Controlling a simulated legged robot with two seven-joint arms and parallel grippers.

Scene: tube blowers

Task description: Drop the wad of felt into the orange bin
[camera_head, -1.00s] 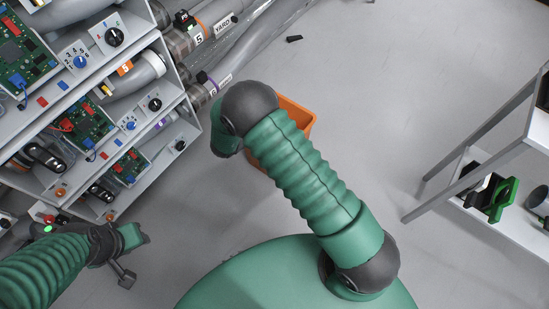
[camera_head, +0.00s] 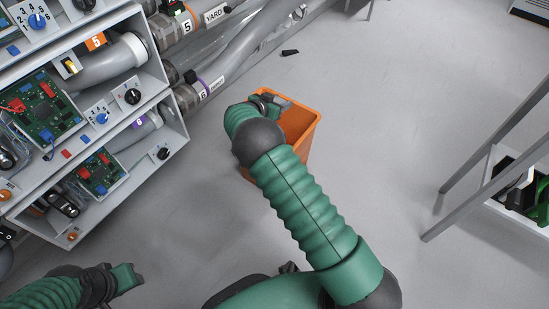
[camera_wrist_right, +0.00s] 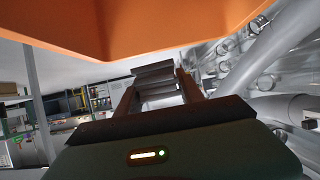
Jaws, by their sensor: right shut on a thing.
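The orange bin (camera_head: 301,128) stands on the floor at the middle of the head view, partly covered by my right arm. Its orange wall also fills the top of the right wrist view (camera_wrist_right: 130,25). My right gripper (camera_head: 273,103) is at the bin's far left rim in the head view, partly hidden by my wrist. In the wrist view its jaws (camera_wrist_right: 155,86) are shut on a small grey thing (camera_wrist_right: 154,73), likely the wad of felt; its shape is hard to make out. My left gripper (camera_head: 128,279) is low at the left, far from the bin; its jaws are unclear.
A grey rack (camera_head: 170,130) with circuit boards, knobs and tubes stands at the left. Large grey pipes (camera_head: 235,55) run behind it. A metal-legged shelf (camera_head: 480,190) stands at the right. A small black piece (camera_head: 290,52) lies on the floor. Floor around the bin is clear.

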